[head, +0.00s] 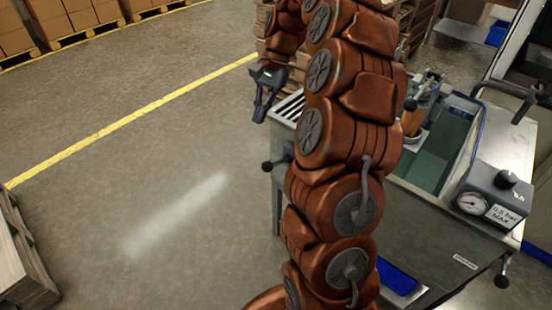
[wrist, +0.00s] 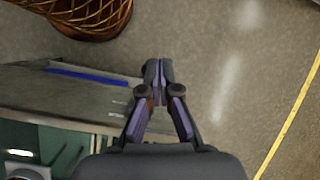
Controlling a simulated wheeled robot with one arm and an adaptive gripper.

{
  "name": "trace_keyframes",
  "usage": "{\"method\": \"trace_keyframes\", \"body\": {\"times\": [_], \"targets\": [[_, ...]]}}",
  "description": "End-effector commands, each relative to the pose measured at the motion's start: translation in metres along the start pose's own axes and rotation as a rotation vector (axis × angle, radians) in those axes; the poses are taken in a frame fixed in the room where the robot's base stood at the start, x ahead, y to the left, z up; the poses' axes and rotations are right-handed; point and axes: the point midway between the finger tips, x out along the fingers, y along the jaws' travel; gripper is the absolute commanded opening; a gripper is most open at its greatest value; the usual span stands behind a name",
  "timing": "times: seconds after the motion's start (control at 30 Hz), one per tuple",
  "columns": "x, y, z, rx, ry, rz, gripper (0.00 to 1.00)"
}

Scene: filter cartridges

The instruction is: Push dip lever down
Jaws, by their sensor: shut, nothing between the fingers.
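My gripper (head: 262,112) is shut and empty, held in the air at the left end of the wash bench with its fingers pointing down. In the wrist view its fingertips (wrist: 158,72) are together over the bench edge and floor. A black-knobbed lever (head: 267,166) sticks out at the bench's left end, below my gripper and apart from it. Another black-knobbed lever (head: 502,282) is at the bench's front right, near a small label (head: 465,262) too small to read. I cannot tell which is the dip lever. My arm hides the middle of the bench.
The bench (head: 440,228) holds a green-tinted tank (head: 432,150) with an orange-brown cartridge (head: 413,122) at its left. Floor (head: 130,170) left of the bench is clear; a pallet (head: 20,250) lies far left.

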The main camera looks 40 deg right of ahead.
Motion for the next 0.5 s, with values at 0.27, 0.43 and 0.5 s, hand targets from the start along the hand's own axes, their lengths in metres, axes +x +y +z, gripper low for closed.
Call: {"method": "trace_keyframes", "body": {"times": [0.27, 0.43, 0.5], "targets": [[0.004, 0.037, -0.100, 0.311, -0.029, -0.069, 0.00], [0.005, 0.058, -0.132, 0.430, -0.036, -0.091, 0.00], [0.006, 0.062, -0.139, 0.457, -0.038, -0.095, 0.00]]}}
